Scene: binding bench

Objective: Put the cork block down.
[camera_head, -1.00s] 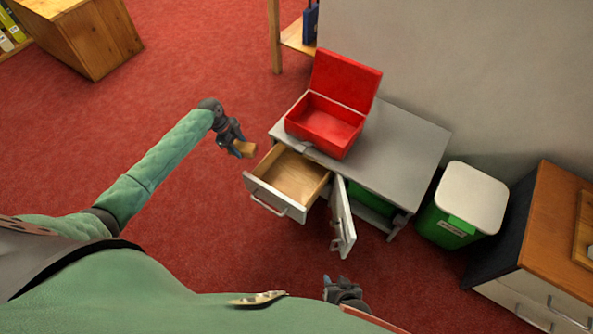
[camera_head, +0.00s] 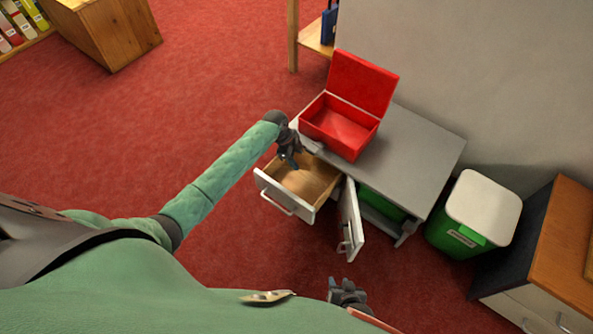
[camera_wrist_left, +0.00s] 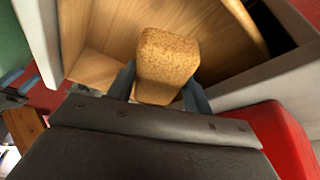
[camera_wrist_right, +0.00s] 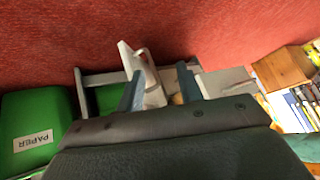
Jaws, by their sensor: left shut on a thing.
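The tan cork block (camera_wrist_left: 168,62) is held between the fingers of my left gripper (camera_head: 290,160), which is shut on it. In the left wrist view the block is over the wooden inside of the open drawer (camera_wrist_left: 105,35). In the head view the gripper is at the back left part of this drawer (camera_head: 313,187), and the block is hidden there. I cannot tell whether the block touches the drawer bottom. My right gripper (camera_head: 347,290) is low in the head view, away from the drawer. Its fingers are apart and empty in the right wrist view (camera_wrist_right: 160,88).
An open red box (camera_head: 340,125) stands on the grey bench (camera_head: 425,150), close to my left gripper. A cabinet door (camera_head: 350,220) hangs open beside the drawer. A green bin with a white lid (camera_head: 483,205) stands to the right. Red floor lies clear to the left.

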